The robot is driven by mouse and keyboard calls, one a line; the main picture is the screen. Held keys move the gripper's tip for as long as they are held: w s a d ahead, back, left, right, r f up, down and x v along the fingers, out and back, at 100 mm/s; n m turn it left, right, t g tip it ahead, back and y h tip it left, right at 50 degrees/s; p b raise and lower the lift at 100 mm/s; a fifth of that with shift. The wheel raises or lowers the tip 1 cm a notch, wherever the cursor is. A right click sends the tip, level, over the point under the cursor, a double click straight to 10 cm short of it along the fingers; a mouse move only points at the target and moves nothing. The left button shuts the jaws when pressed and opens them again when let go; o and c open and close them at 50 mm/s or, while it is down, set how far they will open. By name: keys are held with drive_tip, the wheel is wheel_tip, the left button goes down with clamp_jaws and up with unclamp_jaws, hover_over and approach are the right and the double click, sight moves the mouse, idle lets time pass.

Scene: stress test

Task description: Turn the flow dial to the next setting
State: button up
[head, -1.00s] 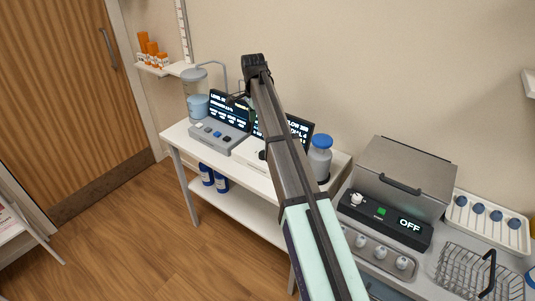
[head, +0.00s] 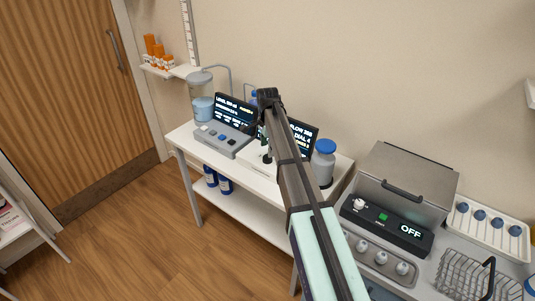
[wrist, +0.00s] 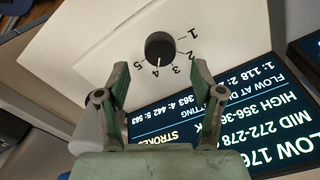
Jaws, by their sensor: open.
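The flow dial (wrist: 159,48) is a round black knob with a white pointer line, on a pale panel (wrist: 95,38) with numerals 1 to 5 around it. In the wrist view its pointer faces the lower edge, near 3 and 4; which one is hard to tell. My gripper (wrist: 160,76) is open and empty, its two fingers apart, with the dial just beyond and between the tips. Contact is not visible. A dark screen (wrist: 190,120) beside the dial lists flow ranges. In the head view my arm hides most of the gripper and part of the screen (head: 302,138).
A grey console (head: 222,140) with a second screen (head: 235,110) stands left of the dial panel. A blue-capped bottle (head: 323,165) stands at right. A lidded grey unit reading OFF (head: 400,190) and a wire basket (head: 470,280) are further right.

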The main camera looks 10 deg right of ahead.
sight(267, 157)
drive_tip(key=shift+f+p, duration=0.35)
drive_tip(key=shift+f, duration=1.95)
drive_tip(key=c, duration=1.1)
